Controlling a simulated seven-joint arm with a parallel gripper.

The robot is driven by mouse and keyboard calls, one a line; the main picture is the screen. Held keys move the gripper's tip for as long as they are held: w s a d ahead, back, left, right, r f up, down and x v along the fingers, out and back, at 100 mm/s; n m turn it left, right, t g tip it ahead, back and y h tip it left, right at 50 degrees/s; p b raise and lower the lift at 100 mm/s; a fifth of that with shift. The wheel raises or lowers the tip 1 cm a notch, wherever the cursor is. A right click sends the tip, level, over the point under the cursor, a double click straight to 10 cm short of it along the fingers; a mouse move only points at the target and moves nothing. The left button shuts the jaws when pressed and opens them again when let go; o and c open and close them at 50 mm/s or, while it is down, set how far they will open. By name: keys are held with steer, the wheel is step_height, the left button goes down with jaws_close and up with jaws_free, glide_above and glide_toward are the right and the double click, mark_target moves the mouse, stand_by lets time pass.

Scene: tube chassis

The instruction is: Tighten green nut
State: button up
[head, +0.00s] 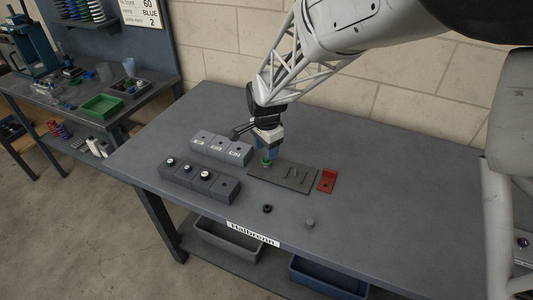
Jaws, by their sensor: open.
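The green nut (267,161) shows as a small green patch at the left end of the flat dark plate (300,184) on the table. My gripper (267,153) is directly over it, pointing down, with blue fingertips at the nut. The jaws are open, and the fingers partly hide the nut. I cannot tell whether they touch it.
Light grey blocks (220,149) and dark blocks with round knobs (200,182) stand left of the plate. A black ring (267,208) and a grey cylinder (310,222) lie in front. The table's right side is clear.

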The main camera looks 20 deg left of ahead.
steer(key=shift+r, duration=2.2)
steer(key=shift+d+r, duration=0.1)
steer(key=shift+d, duration=0.05)
steer(key=s+d+r+n, duration=0.15)
steer(key=d+r, duration=0.25)
steer(key=d, duration=0.5)
steer(key=s+d+r+t, duration=0.15)
steer(key=d+r, duration=0.25)
steer(key=d, duration=0.4)
steer(key=s+d+r+n, duration=0.15)
steer(key=d+r, duration=0.25)
steer(key=d, duration=0.5)
steer(key=s+d+r+n+t, duration=0.1)
steer(key=s+d+r+n, duration=0.1)
steer(key=s+d, duration=1.7)
steer(key=shift+s+d+n, duration=0.25)
steer(key=shift+d+n, duration=0.05)
steer(key=shift+d, duration=0.25)
steer(key=shift+r, duration=0.1)
